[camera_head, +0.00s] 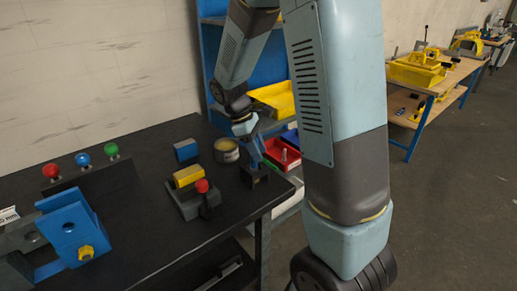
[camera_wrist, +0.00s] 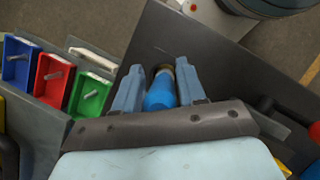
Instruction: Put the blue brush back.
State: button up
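My gripper (camera_wrist: 160,68) points down near the right end of the black table, and its two grey-blue fingers sit close on either side of the blue brush (camera_wrist: 160,92). It looks shut on the brush's round blue handle, with a brownish band at the far end. In the head view, my gripper (camera_head: 257,152) is just above a small dark block (camera_head: 255,177) near the table edge. The brush is hard to tell from the fingers there. Its lower end is hidden, and I cannot tell whether it touches the block.
A tin (camera_head: 226,150), a blue block (camera_head: 186,150) and a fixture with a yellow block (camera_head: 187,175) stand left of my gripper. A red bin (camera_head: 282,154) sits beyond the table's right edge; blue (camera_wrist: 18,62), red (camera_wrist: 53,80) and green (camera_wrist: 89,96) trays show in the wrist view.

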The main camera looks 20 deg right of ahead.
jog(key=o, duration=0.3)
jog(key=v, duration=1.2)
jog(key=s+d+r+m+t+y, duration=0.1)
jog(key=s+r+m+t, duration=0.1)
jog(key=s, duration=0.5)
jog(key=s+d+r+m+t+y, duration=0.1)
jog(key=s+r+m+t, duration=0.2)
jog(key=s+m, duration=0.2)
jog(key=s+d+r+m+t+y, duration=0.1)
jog(key=s+r+m+t, duration=0.2)
jog(key=s, duration=0.6)
jog(key=shift+s+r+m+y, duration=0.25)
jog(key=shift+s+m+y, duration=0.05)
jog(key=shift+m+y, duration=0.1)
jog(key=shift+d, duration=0.15)
